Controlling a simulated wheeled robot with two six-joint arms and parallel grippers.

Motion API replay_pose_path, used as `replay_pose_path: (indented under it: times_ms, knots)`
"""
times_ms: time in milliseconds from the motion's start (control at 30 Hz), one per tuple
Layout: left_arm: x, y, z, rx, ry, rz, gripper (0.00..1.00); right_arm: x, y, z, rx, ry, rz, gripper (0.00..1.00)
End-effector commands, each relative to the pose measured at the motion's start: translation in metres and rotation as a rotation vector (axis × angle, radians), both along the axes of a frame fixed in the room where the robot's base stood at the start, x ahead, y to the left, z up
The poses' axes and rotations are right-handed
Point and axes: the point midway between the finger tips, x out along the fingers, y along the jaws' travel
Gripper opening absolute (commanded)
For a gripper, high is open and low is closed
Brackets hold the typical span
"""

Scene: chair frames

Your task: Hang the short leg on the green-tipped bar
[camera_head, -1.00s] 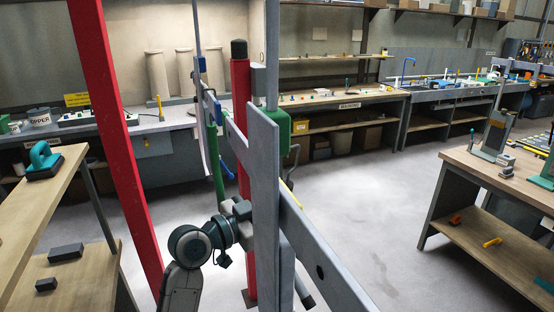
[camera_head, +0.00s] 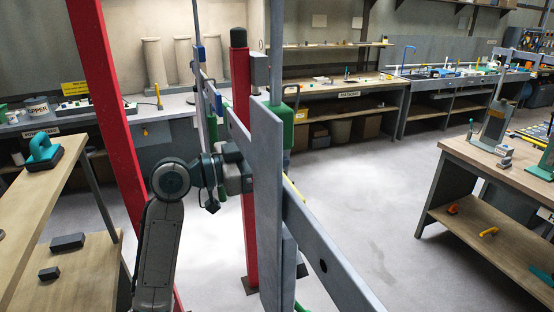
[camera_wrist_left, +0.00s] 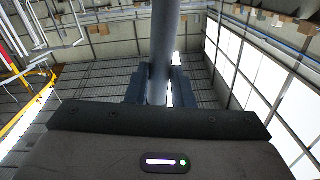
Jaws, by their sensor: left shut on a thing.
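My left gripper (camera_head: 238,168) is beside a grey upright plank (camera_head: 265,210) in the head view, partly hidden behind it. In the left wrist view its jaws (camera_wrist_left: 160,85) are shut on a grey round bar, which looks like the short leg (camera_wrist_left: 165,35) and stands roughly upright between the fingers. Its ends are hidden there. A thin grey rod (camera_head: 277,50) rises above the plank; I cannot tell whether it is the held leg. A green part (camera_head: 283,117) shows behind the plank's top; I cannot tell whether it is the bar's green tip. My right gripper is not in view.
Red posts (camera_head: 108,130) (camera_head: 240,110) stand left of and behind the plank. Bars with blue parts (camera_head: 218,104) show between them. A long grey rail (camera_head: 325,262) runs toward the front right. A wooden table (camera_head: 500,168) stands at right, with open floor before it.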

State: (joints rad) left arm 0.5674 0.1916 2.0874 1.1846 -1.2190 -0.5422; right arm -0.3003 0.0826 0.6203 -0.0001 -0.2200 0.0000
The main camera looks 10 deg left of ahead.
Motion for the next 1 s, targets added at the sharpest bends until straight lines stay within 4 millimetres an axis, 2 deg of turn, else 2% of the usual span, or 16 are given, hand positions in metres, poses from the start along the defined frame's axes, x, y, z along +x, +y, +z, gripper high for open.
replay_pose_path:
  times_ms: [433,1000]
  knots:
    - [-0.022,0.034,-0.009,0.002,-0.002,0.002,0.0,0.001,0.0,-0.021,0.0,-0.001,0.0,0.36]
    - [-0.026,0.038,-0.008,0.0,0.0,0.0,0.0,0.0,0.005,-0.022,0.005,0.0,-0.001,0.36]
